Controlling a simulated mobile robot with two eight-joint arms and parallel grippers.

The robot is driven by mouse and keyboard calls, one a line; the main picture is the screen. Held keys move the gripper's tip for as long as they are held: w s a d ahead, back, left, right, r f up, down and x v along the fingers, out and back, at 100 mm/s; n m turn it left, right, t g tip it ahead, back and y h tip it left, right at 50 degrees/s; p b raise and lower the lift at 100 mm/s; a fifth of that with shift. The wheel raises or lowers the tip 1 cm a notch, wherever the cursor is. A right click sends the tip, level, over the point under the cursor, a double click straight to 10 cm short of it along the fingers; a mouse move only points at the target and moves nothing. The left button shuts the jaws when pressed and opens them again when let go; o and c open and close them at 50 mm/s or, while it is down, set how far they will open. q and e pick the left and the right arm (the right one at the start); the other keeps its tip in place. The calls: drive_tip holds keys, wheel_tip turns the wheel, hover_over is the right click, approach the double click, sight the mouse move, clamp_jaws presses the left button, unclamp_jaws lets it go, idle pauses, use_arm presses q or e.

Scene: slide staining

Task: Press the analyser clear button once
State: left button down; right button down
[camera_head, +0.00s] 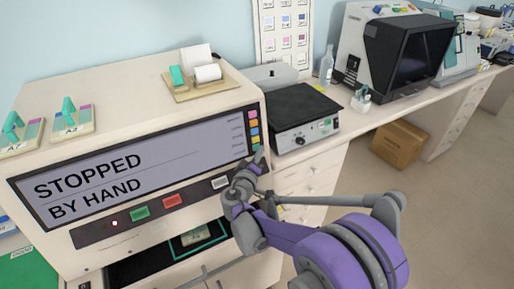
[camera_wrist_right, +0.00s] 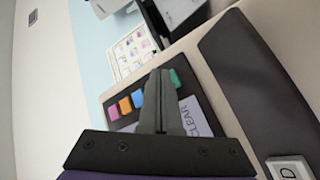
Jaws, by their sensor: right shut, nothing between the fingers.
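The analyser (camera_head: 120,92) is a large cream machine at the left in the head view. Its screen (camera_head: 150,160) reads "STOPPED BY HAND". A column of small coloured keys runs down the screen's right edge. The green key (camera_wrist_right: 176,78) is at the end of the row in the wrist view, with the word CLEAR (camera_wrist_right: 189,117) on the screen beside it. My right gripper (camera_head: 257,157) is shut and empty, its tips (camera_wrist_right: 161,73) close to the green key. I cannot tell whether they touch it. The fingers hide part of the key row. My left gripper is not in view.
Below the screen are a green button (camera_head: 140,213), a red button (camera_head: 172,201) and a white button (camera_head: 220,183). A hotplate (camera_head: 303,117) stands on the bench right of the analyser. A cardboard box (camera_head: 400,144) is on the floor.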

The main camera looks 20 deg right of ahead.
drive_tip(key=shift+w+f, duration=0.1)
drive_tip(key=shift+w, duration=0.35)
idle(0.6)
idle(0.4)
drive_tip(key=shift+s, duration=0.7)
drive_tip(key=shift+s+d+r+p, duration=0.1)
drive_tip(key=shift+s+d+r, duration=0.1)
drive_tip(key=shift+s, duration=0.6)
drive_tip(key=shift+s+d+r+p, duration=0.1)
drive_tip(key=shift+s+r, duration=0.15)
drive_tip(key=shift+s, duration=0.6)
drive_tip(key=shift+s+d+r+p, duration=0.1)
drive_tip(key=shift+s+r, duration=0.1)
drive_tip(key=shift+s, duration=0.6)
drive_tip(key=s+d+f+m+g+y, duration=0.1)
drive_tip(key=s+f+m+g+y, duration=0.3)
drive_tip(key=s, duration=1)
drive_tip(key=s+a+f+g+y, duration=0.4)
drive_tip(key=s+a, duration=0.5)
drive_tip(key=s, duration=0.4)
drive_tip(key=f+y, duration=0.1)
drive_tip(key=y, duration=0.1)
drive_tip(key=shift+y, duration=0.3)
